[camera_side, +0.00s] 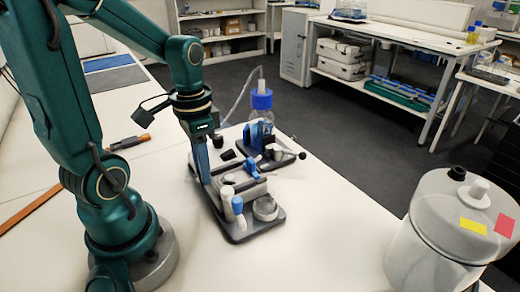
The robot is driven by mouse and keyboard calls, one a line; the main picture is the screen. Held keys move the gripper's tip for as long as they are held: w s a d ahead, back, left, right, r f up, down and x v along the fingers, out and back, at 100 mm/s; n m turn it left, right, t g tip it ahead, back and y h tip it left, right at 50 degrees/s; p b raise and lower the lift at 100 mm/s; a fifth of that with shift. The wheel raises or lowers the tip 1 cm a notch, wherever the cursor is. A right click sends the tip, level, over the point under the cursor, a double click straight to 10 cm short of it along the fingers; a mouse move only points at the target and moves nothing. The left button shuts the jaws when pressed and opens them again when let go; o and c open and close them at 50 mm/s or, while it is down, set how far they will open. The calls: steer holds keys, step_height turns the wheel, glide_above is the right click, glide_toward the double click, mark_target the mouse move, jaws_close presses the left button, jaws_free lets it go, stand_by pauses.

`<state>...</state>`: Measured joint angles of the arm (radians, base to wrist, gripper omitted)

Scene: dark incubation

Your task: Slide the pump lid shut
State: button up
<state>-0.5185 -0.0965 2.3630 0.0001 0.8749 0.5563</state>
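The pump appears to be the small blue and grey unit (259,135) on a dark base in the middle of the table. A black-knobbed lever (300,155) sticks out to its right. I cannot make out its lid or how far it stands open. My gripper (205,180) points down just in front and to the left of it, its fingers seen edge-on as one long bluish strip. It is beside a grey block with a blue clamp (251,168) on the nearer dark tray (238,236). Whether the fingertips touch anything is unclear.
A bottle with a blue cap (262,99) and a tube stands behind the pump. White and blue capped vials (238,205) and a round clear dish (265,208) sit on the near tray. A large white canister (440,235) stands at right. The table between is clear.

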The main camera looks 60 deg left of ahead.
steer(key=shift+w, duration=0.1)
steer(key=shift+w+d, duration=0.1)
steer(key=shift+w, duration=1.75)
steer(key=shift+w, duration=1.95)
steer(key=o, duration=0.7)
steer(key=shift+s, duration=0.1)
steer(key=shift+s, duration=2.95)
